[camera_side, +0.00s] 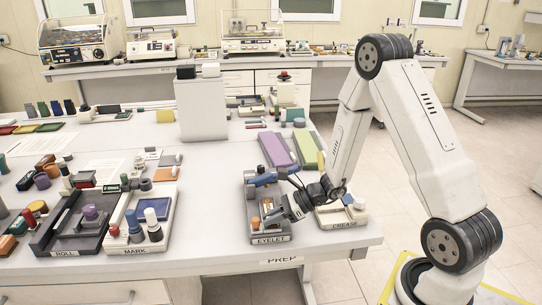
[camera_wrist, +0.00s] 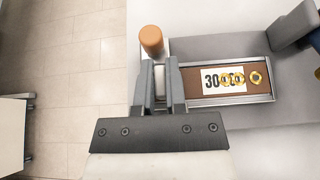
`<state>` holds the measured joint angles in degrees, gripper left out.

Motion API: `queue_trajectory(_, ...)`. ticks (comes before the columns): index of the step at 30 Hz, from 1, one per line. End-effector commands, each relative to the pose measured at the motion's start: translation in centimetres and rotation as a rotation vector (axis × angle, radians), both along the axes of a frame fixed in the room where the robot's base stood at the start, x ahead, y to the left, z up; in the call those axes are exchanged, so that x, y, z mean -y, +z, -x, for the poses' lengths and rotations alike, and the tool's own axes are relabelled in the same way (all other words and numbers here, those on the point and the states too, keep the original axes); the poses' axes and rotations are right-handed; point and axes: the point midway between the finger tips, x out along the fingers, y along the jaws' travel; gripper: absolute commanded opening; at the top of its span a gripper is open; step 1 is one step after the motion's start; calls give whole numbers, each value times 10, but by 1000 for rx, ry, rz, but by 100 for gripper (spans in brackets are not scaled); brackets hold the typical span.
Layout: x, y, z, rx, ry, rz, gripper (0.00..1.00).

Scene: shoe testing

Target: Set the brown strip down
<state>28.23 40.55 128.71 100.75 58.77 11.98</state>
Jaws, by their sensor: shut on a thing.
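The brown strip (camera_wrist: 215,93) lies lengthwise to the right of my gripper in the wrist view. It carries a white label with printed digits and several brass rings, and a thin grey metal border frames it. My gripper (camera_wrist: 161,100) is shut at the strip's left end. A pale block shows between the fingers; where it joins the strip is hidden by the right finger. In the side view my gripper (camera_side: 272,217) is low over the EYELET station (camera_side: 270,239), tilted down to the left. The contact between strip and station cannot be made out.
An orange-brown round knob (camera_wrist: 152,40) stands just beyond the fingers. A blue lever (camera_side: 262,179) rises over the station's back. The CREASE station (camera_side: 342,216) is close on the right and the MARK station (camera_side: 150,220) on the left. The table's front edge is near.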

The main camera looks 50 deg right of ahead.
Motion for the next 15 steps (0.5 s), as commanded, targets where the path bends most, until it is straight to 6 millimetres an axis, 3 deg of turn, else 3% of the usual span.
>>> queue_trajectory(2,0,-2,0,-1,0,-1,0)
queue_trajectory(3,0,-2,0,0,0,0,27)
queue_trajectory(5,0,-2,0,0,0,0,46)
queue_trajectory(6,0,-2,0,0,0,0,50)
queue_trajectory(15,0,-1,0,0,0,0,50)
